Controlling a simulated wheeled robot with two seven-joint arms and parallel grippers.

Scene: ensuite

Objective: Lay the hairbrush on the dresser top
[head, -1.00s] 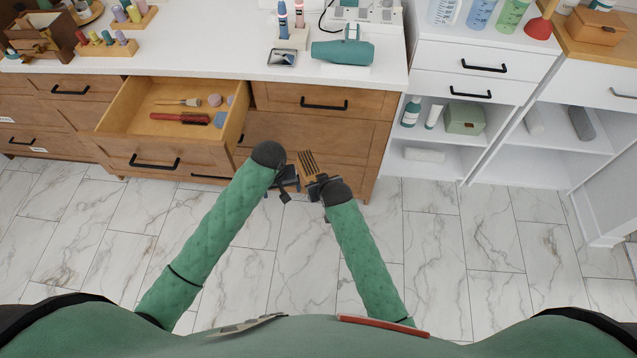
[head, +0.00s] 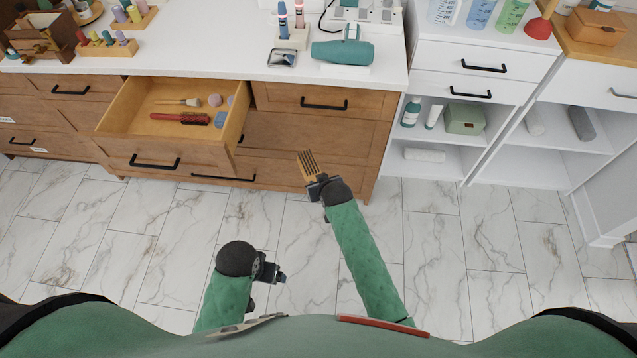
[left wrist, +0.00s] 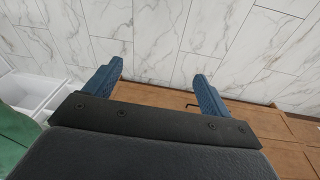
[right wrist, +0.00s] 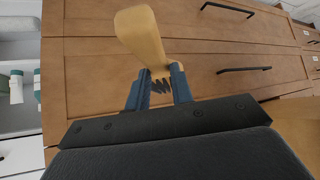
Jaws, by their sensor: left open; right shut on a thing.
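My right gripper (head: 314,182) is shut on a tan wooden brush-like thing (head: 308,162) with dark stripes, perhaps bristle rows. It is held in front of the dresser, below top level. In the right wrist view this wooden thing (right wrist: 142,36) extends beyond the fingers, with dark jagged bristles or teeth between them. My left gripper (head: 278,272) is open and empty over the floor, well back from the dresser. The white dresser top (head: 200,45) has a bare stretch in the middle. A red brush with dark bristles (head: 180,118) lies in the open drawer.
The open drawer (head: 112,118) juts out at left and also holds a makeup brush (head: 180,102) and small items. A teal hair dryer (head: 342,52) stands on the top's right part; nail-polish racks (head: 107,48) are at left. White shelves (head: 440,85) stand right of the dresser.

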